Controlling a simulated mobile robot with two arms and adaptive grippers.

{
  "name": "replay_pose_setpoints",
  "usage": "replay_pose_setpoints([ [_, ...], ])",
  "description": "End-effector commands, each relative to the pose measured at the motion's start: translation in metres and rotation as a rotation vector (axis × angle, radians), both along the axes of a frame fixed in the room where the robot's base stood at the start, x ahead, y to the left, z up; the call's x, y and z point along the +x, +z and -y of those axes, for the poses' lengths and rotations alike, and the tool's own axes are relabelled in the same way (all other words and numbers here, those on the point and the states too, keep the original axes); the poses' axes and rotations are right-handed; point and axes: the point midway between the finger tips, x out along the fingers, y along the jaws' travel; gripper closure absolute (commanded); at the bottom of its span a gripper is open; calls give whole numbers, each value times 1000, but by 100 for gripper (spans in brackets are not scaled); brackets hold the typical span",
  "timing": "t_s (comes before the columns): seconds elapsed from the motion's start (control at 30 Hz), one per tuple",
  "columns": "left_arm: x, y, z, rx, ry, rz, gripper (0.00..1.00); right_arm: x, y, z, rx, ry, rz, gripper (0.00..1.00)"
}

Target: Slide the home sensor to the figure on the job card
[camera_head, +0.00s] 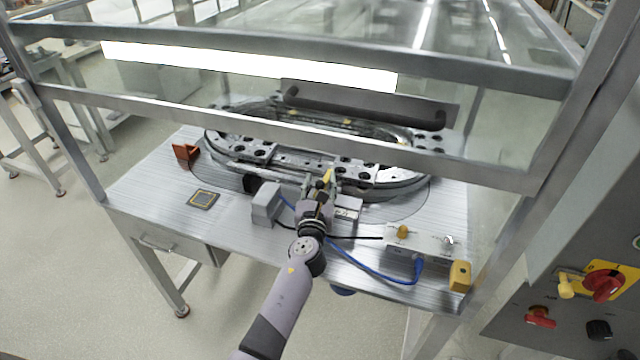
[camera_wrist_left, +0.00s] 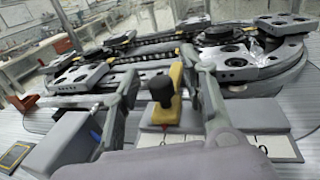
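The home sensor, a yellow block with a black knob, stands in the left wrist view (camera_wrist_left: 172,106) on a grey slide with a white marked scale (camera_wrist_left: 168,140). In the head view, a bit of yellow (camera_head: 327,177) shows at my left fingertips, and the scale (camera_head: 347,209) lies just right of them. My left gripper (camera_head: 319,185) is open. Its fingers in the left wrist view (camera_wrist_left: 165,90) stand either side of the sensor, with gaps visible. The scale's figures are too small to read. I cannot make out a job card. My right gripper is not in view.
The oval ring track (camera_head: 270,155) lies just behind the sensor, under a guard frame with a dark handle (camera_head: 365,106). A grey block (camera_head: 266,203) stands left of my gripper. A control box (camera_head: 425,243) with blue cable is right. A dark yellow-edged square (camera_head: 203,199) lies left.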

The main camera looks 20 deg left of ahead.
Motion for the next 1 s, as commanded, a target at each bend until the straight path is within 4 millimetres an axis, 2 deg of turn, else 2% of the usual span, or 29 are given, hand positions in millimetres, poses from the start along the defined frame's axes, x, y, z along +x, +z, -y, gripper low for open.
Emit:
replay_pose_setpoints([
  [0.33,4,0,-1,-1,0,-1,61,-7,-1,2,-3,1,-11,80],
  [0.9,3,0,-1,0,0,0,99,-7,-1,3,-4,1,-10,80],
  [1.0,3,0,-1,0,0,0,100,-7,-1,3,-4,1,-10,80],
])
